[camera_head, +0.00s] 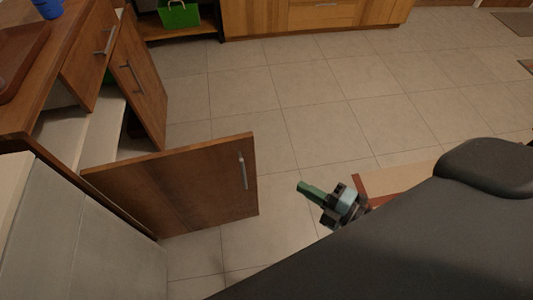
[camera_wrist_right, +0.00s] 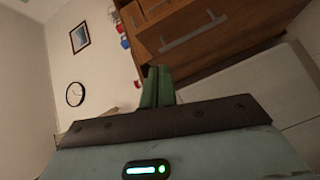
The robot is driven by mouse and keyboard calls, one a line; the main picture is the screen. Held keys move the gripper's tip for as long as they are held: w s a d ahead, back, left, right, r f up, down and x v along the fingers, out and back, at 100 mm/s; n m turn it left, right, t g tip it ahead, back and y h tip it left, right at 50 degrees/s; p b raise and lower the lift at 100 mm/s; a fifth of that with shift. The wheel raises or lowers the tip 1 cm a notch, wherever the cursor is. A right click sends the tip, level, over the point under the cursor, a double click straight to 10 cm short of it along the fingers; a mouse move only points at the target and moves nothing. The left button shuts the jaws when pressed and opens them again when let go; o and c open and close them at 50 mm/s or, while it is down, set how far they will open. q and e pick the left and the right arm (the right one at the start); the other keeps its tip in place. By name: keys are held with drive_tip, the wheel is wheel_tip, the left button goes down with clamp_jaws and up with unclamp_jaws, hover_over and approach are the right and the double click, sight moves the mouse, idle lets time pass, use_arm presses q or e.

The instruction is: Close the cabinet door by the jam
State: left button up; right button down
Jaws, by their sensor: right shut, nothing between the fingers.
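A wooden cabinet door (camera_head: 175,185) with a metal handle (camera_head: 242,171) stands wide open in the lower left of the head view. Another open door (camera_head: 140,75) stands farther back on the same cabinet, and pale shelves (camera_head: 100,135) show between them. I cannot make out any jam. My right gripper (camera_head: 302,186) is to the right of the nearer door, apart from it, with its green fingers shut and empty. The shut fingers (camera_wrist_right: 157,88) also show in the right wrist view, with a wooden front and long handle (camera_wrist_right: 193,33) beyond. My left gripper is not in view.
A blue cup (camera_head: 48,8) and a brown tray (camera_head: 20,55) are on the counter. A pale grey unit (camera_head: 75,240) stands at the lower left. Tiled floor (camera_head: 290,95) beyond the doors is clear.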

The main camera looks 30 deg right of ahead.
drive_tip(key=w+n+y+b, duration=0.1)
drive_tip(key=w+n+y, duration=0.1)
drive_tip(key=n, duration=0.2)
approach(251, 144)
drive_tip(key=x, duration=0.5)
drive_tip(key=shift+s+a+r, duration=0.15)
drive_tip(key=shift+s+a, duration=0.05)
drive_tip(key=shift+a, duration=0.2)
drive_tip(key=shift+w+d+b, duration=0.1)
drive_tip(key=shift+w+b, duration=0.2)
drive_tip(key=shift+w, duration=0.3)
drive_tip(key=shift+w+d+g+y, duration=0.1)
drive_tip(key=shift+g+y, duration=0.2)
